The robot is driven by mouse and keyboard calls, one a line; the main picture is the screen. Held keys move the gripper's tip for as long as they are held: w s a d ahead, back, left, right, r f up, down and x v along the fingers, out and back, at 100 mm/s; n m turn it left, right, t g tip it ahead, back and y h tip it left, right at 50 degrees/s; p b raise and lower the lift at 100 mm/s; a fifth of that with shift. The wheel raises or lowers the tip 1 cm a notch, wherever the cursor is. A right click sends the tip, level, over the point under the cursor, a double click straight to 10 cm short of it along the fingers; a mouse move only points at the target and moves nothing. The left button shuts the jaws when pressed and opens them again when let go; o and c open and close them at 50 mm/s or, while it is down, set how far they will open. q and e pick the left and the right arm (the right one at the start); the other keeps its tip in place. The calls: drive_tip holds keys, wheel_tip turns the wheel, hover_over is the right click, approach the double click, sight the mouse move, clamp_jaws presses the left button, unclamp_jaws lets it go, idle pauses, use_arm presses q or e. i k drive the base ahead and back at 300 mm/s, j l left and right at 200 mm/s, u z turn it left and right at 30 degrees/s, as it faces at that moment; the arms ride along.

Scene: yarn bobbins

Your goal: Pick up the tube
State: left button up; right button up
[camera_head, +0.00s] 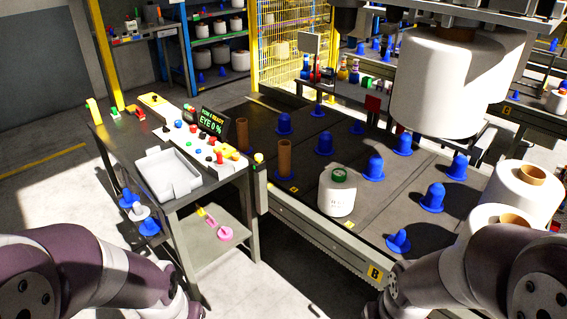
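A brown cardboard tube (284,157) stands upright on a blue peg base (286,187) at the left side of the dark conveyor. A second brown upright shape (242,130), perhaps another tube, stands farther back, partly hidden by the display. Brown tube ends also show in the tops of the white bobbins at the right (532,174). My two arms come in from the lower left and lower right corners. Both grippers are below the picture edge, so what they hold cannot be seen.
A side table holds a grey tray (168,176), buttons and a display (212,122). Several empty blue pegs (433,197) stand on the conveyor (400,187). A white bobbin with a green top (338,193) sits near its front edge. A large white bobbin (450,85) hangs above.

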sight(284, 159)
drive_tip(key=z, duration=0.3)
drive_tip(key=i+j+z, duration=0.35)
drive_tip(key=i, duration=0.25)
drive_tip(key=i+j+z, duration=0.35)
drive_tip(key=i+j, duration=0.15)
drive_tip(key=i+j+z, duration=0.35)
drive_tip(key=i+j, duration=0.4)
drive_tip(key=j, duration=0.15)
drive_tip(key=i+j, duration=0.25)
drive_tip(key=j, duration=0.15)
drive_tip(key=i+j, duration=0.2)
drive_tip(key=j, duration=0.15)
